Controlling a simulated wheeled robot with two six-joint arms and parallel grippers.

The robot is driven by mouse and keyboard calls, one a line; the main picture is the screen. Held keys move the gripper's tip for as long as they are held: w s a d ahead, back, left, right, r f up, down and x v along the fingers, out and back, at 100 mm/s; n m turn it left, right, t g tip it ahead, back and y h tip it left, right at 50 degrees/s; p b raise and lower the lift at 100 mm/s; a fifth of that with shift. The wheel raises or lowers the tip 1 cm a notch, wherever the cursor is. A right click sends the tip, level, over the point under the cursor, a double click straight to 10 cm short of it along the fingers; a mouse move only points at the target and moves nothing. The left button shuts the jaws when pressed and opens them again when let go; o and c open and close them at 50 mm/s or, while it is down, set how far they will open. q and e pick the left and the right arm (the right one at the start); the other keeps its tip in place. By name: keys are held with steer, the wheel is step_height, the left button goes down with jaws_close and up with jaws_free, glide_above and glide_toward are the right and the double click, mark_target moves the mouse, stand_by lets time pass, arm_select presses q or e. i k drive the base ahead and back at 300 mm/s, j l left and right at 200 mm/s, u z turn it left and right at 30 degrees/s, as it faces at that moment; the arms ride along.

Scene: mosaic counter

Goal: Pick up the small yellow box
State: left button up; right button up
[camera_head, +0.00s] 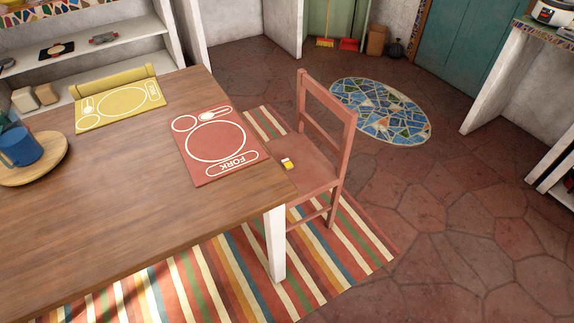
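A small yellow box (287,163) with a whitish part and a dark reddish part lies on the seat of the red wooden chair (312,160). It is near the seat's left side, close to the table edge. The chair stands at the right end of the wooden table (120,225), its backrest on the far right side of the seat. Neither of my grippers is in the picture.
The table holds a red placemat (190,160), a yellow placemat (95,122), and a blue mug (18,146) on a wooden plate (45,168). A striped rug (235,280) lies under table and chair. The tiled floor (450,230) to the right is clear.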

mark_target(287, 164)
steer(key=i+l+u, duration=0.1)
steer(key=u, duration=0.7)
steer(key=i+l+u, duration=0.15)
steer(key=l+u, duration=0.25)
steer(key=l, duration=0.3)
steer(key=l+u, duration=0.4)
steer(key=l, duration=0.35)
steer(key=l+u, duration=0.45)
steer(key=l, duration=0.3)
